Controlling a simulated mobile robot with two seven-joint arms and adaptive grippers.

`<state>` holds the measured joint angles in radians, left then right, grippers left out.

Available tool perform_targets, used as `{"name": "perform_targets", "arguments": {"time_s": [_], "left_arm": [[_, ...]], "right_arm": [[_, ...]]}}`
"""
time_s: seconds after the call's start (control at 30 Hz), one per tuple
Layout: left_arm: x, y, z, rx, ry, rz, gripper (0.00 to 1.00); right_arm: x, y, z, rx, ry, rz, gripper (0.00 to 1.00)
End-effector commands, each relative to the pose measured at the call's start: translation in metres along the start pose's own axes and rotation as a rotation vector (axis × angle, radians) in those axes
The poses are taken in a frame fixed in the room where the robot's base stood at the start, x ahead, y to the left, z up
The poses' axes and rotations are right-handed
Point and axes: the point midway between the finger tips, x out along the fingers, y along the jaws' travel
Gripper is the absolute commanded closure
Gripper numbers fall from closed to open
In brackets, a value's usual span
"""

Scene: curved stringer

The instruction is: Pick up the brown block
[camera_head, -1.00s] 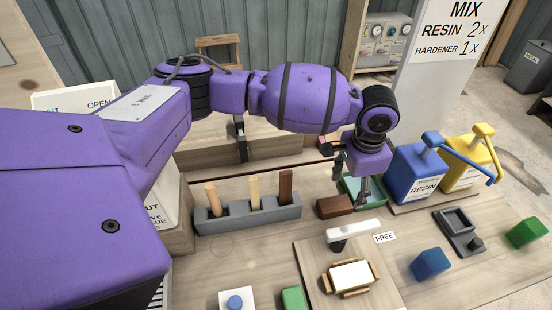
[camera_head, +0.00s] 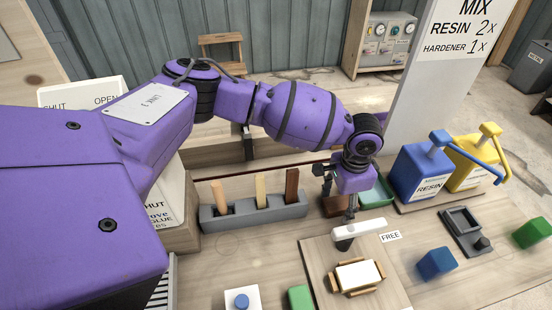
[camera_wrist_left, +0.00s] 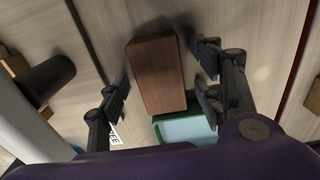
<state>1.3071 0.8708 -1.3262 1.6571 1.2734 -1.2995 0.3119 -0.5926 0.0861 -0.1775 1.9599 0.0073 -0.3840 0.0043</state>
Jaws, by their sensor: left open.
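The brown block (camera_head: 332,208) lies on the table beside a green tray, partly hidden by my left gripper in the head view. In the left wrist view the brown block (camera_wrist_left: 156,78) shows clearly as a long dark-brown box between the two fingers. My left gripper (camera_head: 338,203) is open and points down over the block. In the left wrist view the gripper (camera_wrist_left: 163,85) has one finger on each side of the block, with a visible gap on both sides. My right gripper is not in view.
The green tray (camera_head: 376,196) stands right beside the block. A grey rack (camera_head: 253,217) with several upright sticks stands to the left. Blue (camera_head: 421,180) and yellow (camera_head: 470,166) pump containers stand to the right.

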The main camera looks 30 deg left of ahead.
Motion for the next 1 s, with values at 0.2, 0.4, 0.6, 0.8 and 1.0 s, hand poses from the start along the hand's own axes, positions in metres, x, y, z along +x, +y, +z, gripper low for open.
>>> {"name": "perform_targets", "arguments": {"time_s": [0.2, 0.4, 0.6, 0.8, 1.0], "left_arm": [[0.002, 0.0, 0.001, -0.001, -0.003, 0.002, 0.56], [0.001, 0.0, 0.001, -0.001, -0.002, 0.001, 0.82], [0.0, 0.0, 0.0, 0.0, -0.001, 0.0, 0.88], [-0.013, -0.001, -0.001, -0.001, 0.001, -0.002, 0.88], [-0.055, -0.001, -0.002, 0.001, 0.005, -0.004, 0.88]], "right_arm": [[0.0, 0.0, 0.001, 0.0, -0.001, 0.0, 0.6], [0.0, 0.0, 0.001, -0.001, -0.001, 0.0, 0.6], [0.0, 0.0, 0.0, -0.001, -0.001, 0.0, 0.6], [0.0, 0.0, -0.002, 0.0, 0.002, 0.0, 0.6], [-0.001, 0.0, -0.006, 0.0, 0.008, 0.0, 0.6]]}}
